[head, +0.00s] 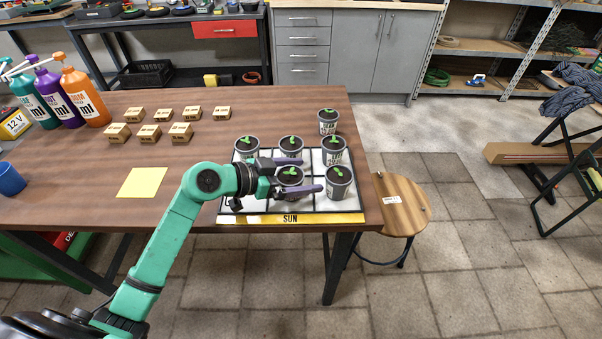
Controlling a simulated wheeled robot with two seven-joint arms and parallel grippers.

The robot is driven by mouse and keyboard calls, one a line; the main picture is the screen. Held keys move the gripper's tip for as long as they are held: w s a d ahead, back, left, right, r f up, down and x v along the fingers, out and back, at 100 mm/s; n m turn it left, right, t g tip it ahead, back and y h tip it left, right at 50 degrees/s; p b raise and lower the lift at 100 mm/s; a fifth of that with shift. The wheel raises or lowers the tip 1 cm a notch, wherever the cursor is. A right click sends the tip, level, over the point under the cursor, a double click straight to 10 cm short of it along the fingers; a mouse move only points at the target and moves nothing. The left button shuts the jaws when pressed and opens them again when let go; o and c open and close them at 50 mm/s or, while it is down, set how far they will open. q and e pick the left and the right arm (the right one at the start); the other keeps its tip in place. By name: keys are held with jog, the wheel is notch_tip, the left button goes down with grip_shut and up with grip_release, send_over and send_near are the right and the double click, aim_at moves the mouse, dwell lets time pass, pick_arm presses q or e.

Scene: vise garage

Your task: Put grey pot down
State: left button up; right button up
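A grey pot (290,175) with a green seedling stands upright between the two purple fingers of my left gripper (297,175), over the front middle of the white-gridded tray (261,206). One finger is behind the pot and one crosses its front. I cannot tell whether they press on it, nor whether its hidden base touches the tray. Similar pots stand at the tray's back left (246,146), back middle (291,145), back right (333,148) and front right (338,180). The tray's yellow front strip reads SUN. My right gripper is not in view.
Another seedling pot (328,121) stands on the table behind the tray. Several small tan boxes (181,132), a yellow sheet (142,182), spray bottles (82,95) and a blue cup (10,179) are to the left. A round stool (401,204) stands right of the table.

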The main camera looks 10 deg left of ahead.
pick_arm(q)
jog(key=shift+r, duration=0.1)
jog(key=shift+s+a+r, duration=0.1)
jog(key=shift+a+r, duration=0.05)
jog(key=v, duration=1.1)
jog(key=shift+s+a, duration=0.15)
jog(key=shift+s, duration=0.15)
jog(key=shift+r, duration=0.15)
